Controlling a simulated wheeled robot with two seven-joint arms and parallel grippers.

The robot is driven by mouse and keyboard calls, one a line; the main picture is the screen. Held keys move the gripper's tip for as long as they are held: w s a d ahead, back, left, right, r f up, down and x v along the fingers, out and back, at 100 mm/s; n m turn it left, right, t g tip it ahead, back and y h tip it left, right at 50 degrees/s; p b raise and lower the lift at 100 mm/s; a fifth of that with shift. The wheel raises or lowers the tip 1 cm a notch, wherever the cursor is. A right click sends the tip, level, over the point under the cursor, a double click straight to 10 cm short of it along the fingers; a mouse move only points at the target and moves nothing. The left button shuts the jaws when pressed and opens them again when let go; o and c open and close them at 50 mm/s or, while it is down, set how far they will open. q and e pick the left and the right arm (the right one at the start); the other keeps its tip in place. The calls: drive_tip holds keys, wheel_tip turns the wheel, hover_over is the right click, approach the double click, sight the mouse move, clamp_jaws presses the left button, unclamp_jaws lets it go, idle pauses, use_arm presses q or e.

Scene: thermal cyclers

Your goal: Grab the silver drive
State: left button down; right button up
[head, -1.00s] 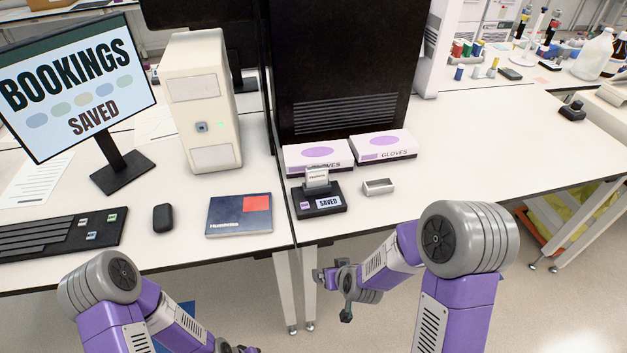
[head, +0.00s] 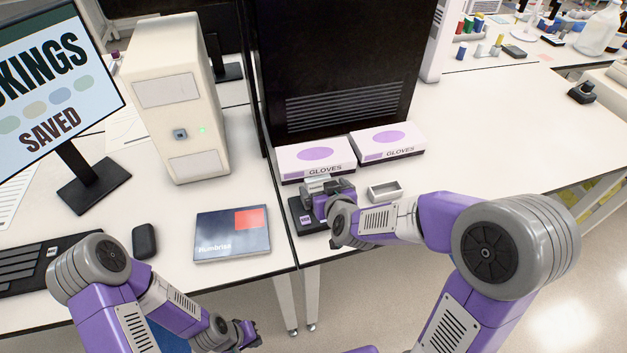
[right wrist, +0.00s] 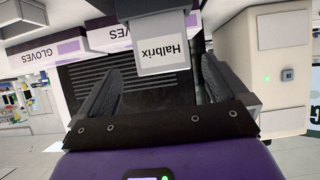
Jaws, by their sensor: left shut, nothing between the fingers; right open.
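The silver drive (right wrist: 163,57), with a white Halbrix label, stands in a black dock (head: 302,222) on the desk. In the right wrist view it lies ahead of my open right gripper (right wrist: 160,75), its near end about level with the fingertips, one finger on each side. I cannot tell whether they touch it. In the head view my right gripper (head: 322,190) is over the dock and largely covers the drive and the dock's screen. My left gripper (head: 249,335) is shut and empty, low in front of the desk edge, away from the dock.
Two glove boxes (head: 316,157) stand right behind the dock. A small silver tray (head: 385,191) lies to its right and a dark blue book (head: 231,235) to its left. A beige computer tower (head: 178,110) stands at the back left.

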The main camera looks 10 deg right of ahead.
sight(319, 185)
drive_tip(key=shift+w+f+b, duration=0.3)
drive_tip(key=shift+w+f, duration=0.15)
drive_tip(key=shift+f, duration=0.05)
drive_tip(key=b+x, duration=0.1)
drive_tip(key=x, duration=0.3)
drive_tip(key=shift+w+a+f, duration=0.15)
drive_tip(key=shift+w+f, duration=0.05)
drive_tip(key=shift+r, duration=0.1)
drive_tip(key=c, duration=1.1)
